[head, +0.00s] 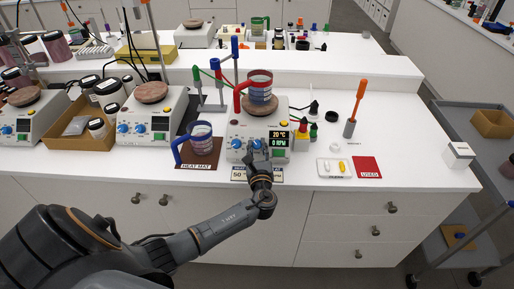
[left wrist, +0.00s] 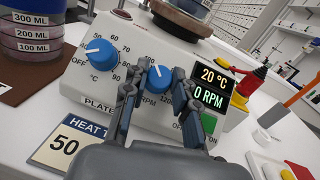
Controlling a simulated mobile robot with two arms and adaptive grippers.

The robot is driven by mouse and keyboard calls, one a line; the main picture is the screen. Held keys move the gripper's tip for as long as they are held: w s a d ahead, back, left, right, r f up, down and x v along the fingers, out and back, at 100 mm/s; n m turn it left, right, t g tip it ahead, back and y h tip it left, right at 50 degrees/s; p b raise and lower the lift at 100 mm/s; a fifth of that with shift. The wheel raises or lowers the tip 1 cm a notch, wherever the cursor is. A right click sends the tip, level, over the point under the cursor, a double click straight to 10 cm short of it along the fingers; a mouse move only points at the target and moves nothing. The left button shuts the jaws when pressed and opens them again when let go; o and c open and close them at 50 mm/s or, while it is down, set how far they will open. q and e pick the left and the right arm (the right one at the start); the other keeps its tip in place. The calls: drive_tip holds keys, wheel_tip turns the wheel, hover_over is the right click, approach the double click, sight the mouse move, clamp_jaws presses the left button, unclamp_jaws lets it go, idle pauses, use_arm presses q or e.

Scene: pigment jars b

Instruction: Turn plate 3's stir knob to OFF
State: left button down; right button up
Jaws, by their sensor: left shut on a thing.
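Plate 3, a white hotplate (head: 238,130), carries a beaker of purple-blue liquid (head: 261,92) with a red holder. Its display (left wrist: 212,85) reads 20 °C and 0 RPM; it also shows in the head view (head: 279,138). The blue stir knob (left wrist: 160,77) has its white mark pointing roughly up. My left gripper (left wrist: 158,92) is shut on this knob, one finger on each side; it reaches the panel from the front in the head view (head: 257,156). The blue heat knob (left wrist: 99,53) is left of it, untouched. The fingers hide part of the stir scale and plate label.
A beaker with a blue holder (head: 199,137) stands on the heat mat left of the plate. A "50" card (left wrist: 72,140) lies in front. Small bottles (head: 303,131), a white tray (head: 336,168) and a red mat (head: 368,167) are to the right.

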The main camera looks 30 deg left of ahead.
use_arm(q)
drive_tip(key=n+g+y+b, duration=0.1)
drive_tip(key=n+g, duration=0.1)
drive_tip(key=n, duration=0.1)
drive_tip(key=n+g+y+b, duration=0.1)
drive_tip(key=n, duration=0.2)
drive_tip(key=shift+w+d+f+g+y, duration=0.1)
drive_tip(key=shift+w+d+g+y, duration=0.1)
drive_tip(key=shift+g+y, duration=0.2)
drive_tip(key=n+g+b, duration=0.1)
drive_tip(key=n+g, duration=0.2)
drive_tip(key=n, duration=0.1)
drive_tip(key=shift+w+n+y+b, duration=0.1)
drive_tip(key=shift+n+y+b, duration=0.2)
drive_tip(key=n+g, duration=0.2)
drive_tip(key=n, duration=0.1)
drive_tip(key=n+g, duration=0.2)
drive_tip(key=shift+w+r+h+b, duration=0.1)
drive_tip(key=shift+r+h+b, duration=0.2)
drive_tip(key=shift+h+b, duration=0.1)
drive_tip(key=shift+w+r+n+g+h, duration=0.1)
drive_tip(key=shift+n+g+h, duration=0.7)
drive_tip(key=shift+n+g, duration=0.8)
drive_tip(key=shift+n+t, duration=0.3)
drive_tip(key=shift+n, duration=0.1)
drive_tip(key=c, duration=1.1)
unclamp_jaws()
drive_tip(key=shift+o, duration=0.2)
